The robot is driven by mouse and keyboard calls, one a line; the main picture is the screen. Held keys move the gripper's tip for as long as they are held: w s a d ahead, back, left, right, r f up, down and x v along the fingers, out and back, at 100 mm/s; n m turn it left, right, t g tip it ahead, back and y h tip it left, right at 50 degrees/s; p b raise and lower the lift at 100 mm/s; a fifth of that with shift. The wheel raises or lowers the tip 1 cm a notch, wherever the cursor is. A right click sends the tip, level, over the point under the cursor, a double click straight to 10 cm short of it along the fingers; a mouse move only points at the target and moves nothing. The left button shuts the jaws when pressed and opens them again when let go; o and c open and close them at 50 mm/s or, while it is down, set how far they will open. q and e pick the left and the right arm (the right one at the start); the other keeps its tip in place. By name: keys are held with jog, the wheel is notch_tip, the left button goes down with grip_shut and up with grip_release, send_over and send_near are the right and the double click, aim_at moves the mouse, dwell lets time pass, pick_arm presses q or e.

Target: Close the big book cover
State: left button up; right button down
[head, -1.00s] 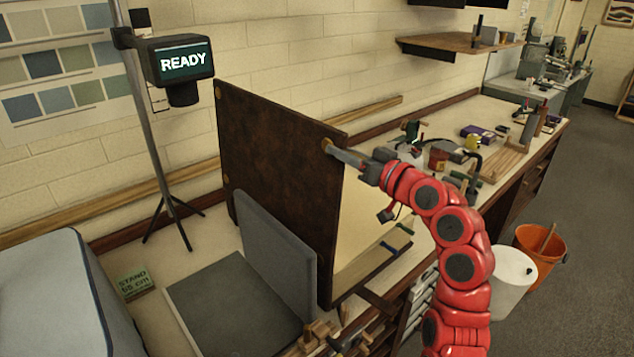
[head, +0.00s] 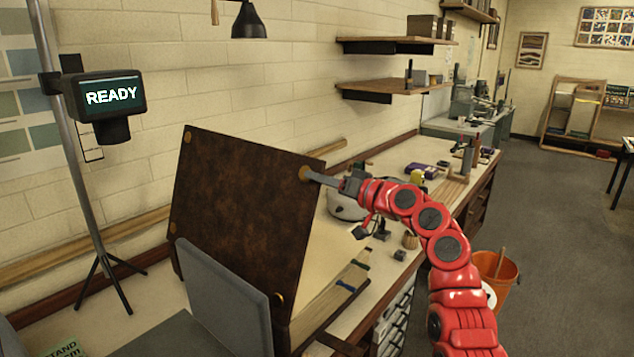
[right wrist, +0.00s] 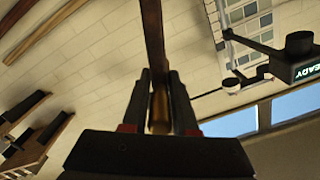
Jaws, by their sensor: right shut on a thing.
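My right gripper (head: 312,176) is at the cover's upper right corner, by a brass corner piece. In the right wrist view the two fingers of my right gripper (right wrist: 160,85) are closed on the cover's thin edge (right wrist: 153,35), with brass between them. The cover hides much of the pages. My left gripper is not in view.
A grey upright panel (head: 225,305) stands close in front of the cover. A READY display (head: 108,96) on a tripod is at the left. Bench items, including a purple box (head: 420,170), lie behind my right arm. An orange bucket (head: 495,280) is on the floor.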

jog(key=shift+f, duration=0.1)
jog(key=c, duration=0.8)
grip_release()
jog(key=shift+o, duration=0.2)
jog(key=shift+s+d, duration=0.1)
jog(key=shift+s, duration=0.05)
